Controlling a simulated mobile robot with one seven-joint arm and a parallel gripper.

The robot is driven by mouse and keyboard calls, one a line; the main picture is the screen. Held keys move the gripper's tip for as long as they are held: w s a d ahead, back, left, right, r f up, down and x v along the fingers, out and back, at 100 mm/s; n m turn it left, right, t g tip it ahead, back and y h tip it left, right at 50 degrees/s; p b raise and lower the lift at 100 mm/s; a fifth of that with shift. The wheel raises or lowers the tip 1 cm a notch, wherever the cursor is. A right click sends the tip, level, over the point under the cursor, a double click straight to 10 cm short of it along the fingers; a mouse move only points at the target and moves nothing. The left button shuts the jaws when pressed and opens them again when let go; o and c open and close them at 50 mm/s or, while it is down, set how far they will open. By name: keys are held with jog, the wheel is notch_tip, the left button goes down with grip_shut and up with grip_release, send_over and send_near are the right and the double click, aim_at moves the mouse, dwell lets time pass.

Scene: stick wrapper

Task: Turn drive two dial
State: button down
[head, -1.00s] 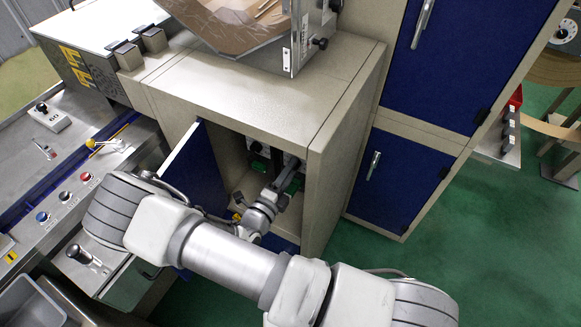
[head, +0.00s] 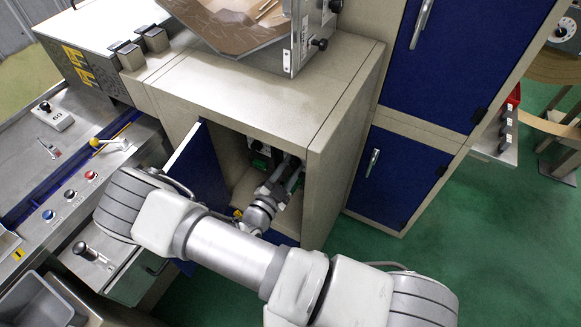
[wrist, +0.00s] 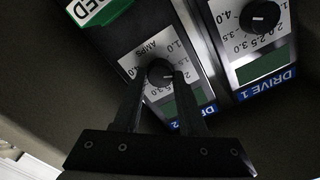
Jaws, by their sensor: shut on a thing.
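In the wrist view the drive two dial (wrist: 159,70) is a small black knob on a white AMPS scale plate. It sits above a dark green display and a blue label that ends in 2, partly hidden by a finger. My gripper (wrist: 162,80) is shut on this knob, one finger at each side. In the head view my gripper (head: 287,172) reaches into the open cabinet (head: 325,150); its fingertips and the knob are hard to make out there.
The drive one dial (wrist: 260,17) is on a like unit close at the right in the wrist view. A green label (wrist: 98,12) is at upper left. The open blue door (head: 199,170) stands left of my arm, and the cabinet walls are close around it.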

jog(key=shift+n, duration=1.6)
jog(key=shift+c, duration=2.3)
grip_release()
jog(key=shift+a, duration=0.1)
jog(key=b+v, duration=0.2)
jog(key=v, duration=1.5)
jog(key=shift+s, duration=0.2)
